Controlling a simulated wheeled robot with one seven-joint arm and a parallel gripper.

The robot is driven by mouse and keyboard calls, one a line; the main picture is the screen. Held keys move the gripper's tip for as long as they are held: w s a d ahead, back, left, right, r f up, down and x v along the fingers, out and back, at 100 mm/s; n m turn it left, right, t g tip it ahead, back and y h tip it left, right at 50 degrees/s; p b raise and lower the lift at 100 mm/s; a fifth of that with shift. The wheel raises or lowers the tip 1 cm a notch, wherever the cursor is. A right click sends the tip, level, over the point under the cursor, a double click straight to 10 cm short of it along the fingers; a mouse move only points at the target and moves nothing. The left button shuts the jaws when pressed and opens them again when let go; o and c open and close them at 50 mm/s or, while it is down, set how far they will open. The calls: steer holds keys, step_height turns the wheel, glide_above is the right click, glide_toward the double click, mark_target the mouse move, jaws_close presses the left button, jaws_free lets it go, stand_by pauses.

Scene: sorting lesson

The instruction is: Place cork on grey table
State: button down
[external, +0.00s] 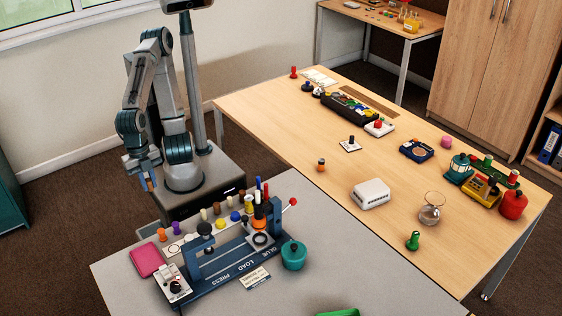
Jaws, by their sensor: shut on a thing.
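My gripper (149,183) is at the left, beside my base and to the left of the grey table (335,235). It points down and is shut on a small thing. What it holds is too small and too covered by the fingers to name; a brownish-orange patch shows there. Two small tan pieces that look like corks stand at the back of the grey table, one (203,214) left of the other (217,208). I cannot tell for certain that they are corks.
A blue press (222,276) fills much of the grey table's left half. A pink case (146,260), a purple peg (175,228) and a teal pot (293,255) are around it. The grey top right of the pot is mostly clear. A wooden table (300,140) adjoins behind.

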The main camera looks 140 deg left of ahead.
step_height(320, 180, down, 2)
steer(key=shift+f, duration=0.15)
steer(key=b, duration=0.6)
glide_above(192, 226)
steer(key=s, duration=0.1)
steer(key=f, duration=0.7)
steer(key=shift+d, duration=0.4)
steer(key=shift+w+a+f, duration=0.2)
steer(key=shift+w+a, duration=0.1)
steer(key=shift+a, duration=0.05)
step_height(192, 226, down, 4)
steer(key=b, duration=0.3)
steer(key=shift+r, duration=0.1)
steer(key=shift+f, duration=0.25)
steer(key=c, duration=1.3)
jaws_free()
steer(key=shift+r, duration=0.1)
steer(key=shift+c, duration=0.2)
steer(key=shift+r, duration=0.15)
